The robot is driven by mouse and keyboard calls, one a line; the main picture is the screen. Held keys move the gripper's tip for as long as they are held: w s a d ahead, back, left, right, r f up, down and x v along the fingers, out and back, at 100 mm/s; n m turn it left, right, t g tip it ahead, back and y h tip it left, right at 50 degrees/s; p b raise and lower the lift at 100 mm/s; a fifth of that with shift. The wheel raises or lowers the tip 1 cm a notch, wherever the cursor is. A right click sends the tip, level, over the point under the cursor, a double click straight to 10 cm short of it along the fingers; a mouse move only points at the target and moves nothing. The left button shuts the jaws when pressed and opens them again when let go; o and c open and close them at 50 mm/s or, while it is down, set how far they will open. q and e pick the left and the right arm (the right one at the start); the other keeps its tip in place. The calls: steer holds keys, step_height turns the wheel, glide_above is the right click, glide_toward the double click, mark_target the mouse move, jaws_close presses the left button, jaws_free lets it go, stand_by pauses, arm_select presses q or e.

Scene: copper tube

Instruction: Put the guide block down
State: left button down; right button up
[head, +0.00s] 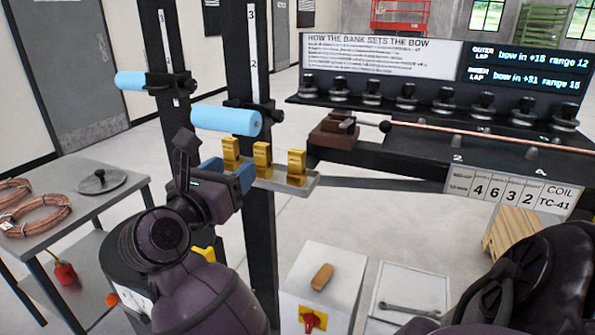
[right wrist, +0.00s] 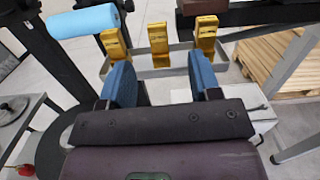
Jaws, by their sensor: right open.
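Three gold guide blocks stand upright in a row on a narrow grey tray (head: 311,185): the left block (head: 231,150), the middle block (head: 262,157) and the right block (head: 297,163). My right gripper (head: 241,175) is at the tray's near left side, its blue fingers apart and nothing held between them. In the right wrist view, the middle block (right wrist: 158,45) stands just beyond the gap between the fingers (right wrist: 160,68). The left block (right wrist: 114,45) and right block (right wrist: 206,36) stand beyond the fingertips, one to each side. My left gripper does not show.
Black posts carry blue rollers (head: 226,120) close above the tray's left end. A bench with a copper tube (head: 480,136) and knobs is at right. A side table (head: 95,205) holds copper coils. A white cabinet (head: 338,262) stands below the tray.

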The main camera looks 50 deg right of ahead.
steer(key=s+a+f+m+t+y, duration=0.1)
steer(key=s+f+m+t+y, duration=0.25)
steer(key=f+m+y, duration=0.45)
steer(key=s+a+f+m+t+y, duration=0.25)
steer(key=f+m+t+y, duration=0.2)
steer(key=f+m, duration=0.6)
steer(key=s+a+f+m+t+y, duration=0.1)
steer(key=s+f+m+t+y, duration=0.25)
steer(key=f+m+y, duration=0.65)
steer(key=s+d+f+n+g+h, duration=0.2)
steer(key=s+f+n+g, duration=0.1)
steer(key=s+f, duration=0.3)
steer(key=s+d+f+n+g+h, duration=0.2)
steer(key=s+f+n+g+h, duration=0.1)
steer(key=f, duration=0.5)
steer(key=s+n+g, duration=0.1)
steer(key=s, duration=0.1)
steer(key=shift+s, duration=0.4)
steer(key=shift+g, duration=0.25)
